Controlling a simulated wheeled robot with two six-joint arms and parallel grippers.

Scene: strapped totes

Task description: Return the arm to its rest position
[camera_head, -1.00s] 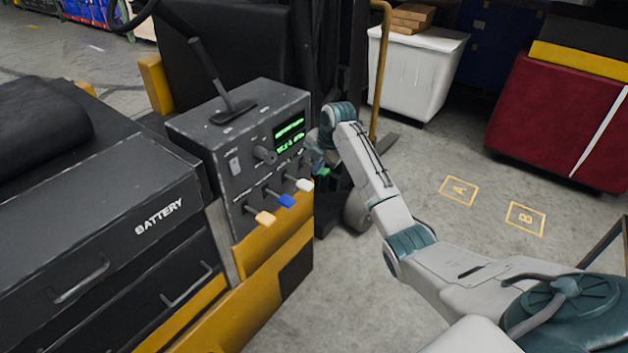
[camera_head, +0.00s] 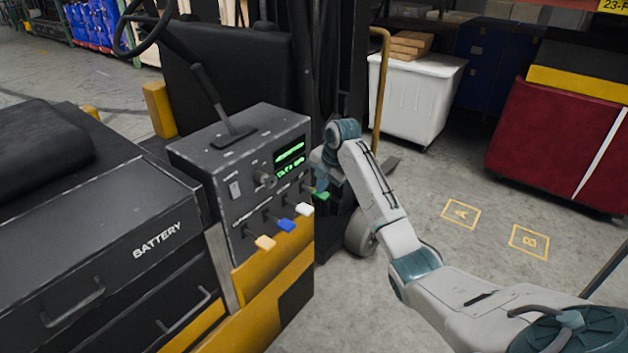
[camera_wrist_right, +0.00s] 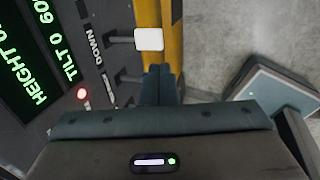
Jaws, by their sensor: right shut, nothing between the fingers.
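My right arm reaches in from the lower right in the head view and bends at the teal wrist (camera_head: 343,133). Its gripper (camera_head: 320,178) hangs beside the right edge of the grey control panel (camera_head: 240,160), partly hidden. In the right wrist view the two dark fingers (camera_wrist_right: 160,82) are pressed together with nothing between them. They are close to the white lever knob (camera_wrist_right: 148,39). A green lever knob (camera_head: 321,196) shows just under the gripper in the head view; whether they touch I cannot tell. My left gripper is in neither view.
Orange (camera_head: 265,243), blue (camera_head: 287,225) and white (camera_head: 304,209) lever knobs stick out of the panel. A battery cabinet (camera_head: 100,250) stands at left. A white bin (camera_head: 415,100) and a red tote (camera_head: 555,135) stand behind. Floor around marks A and B is clear.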

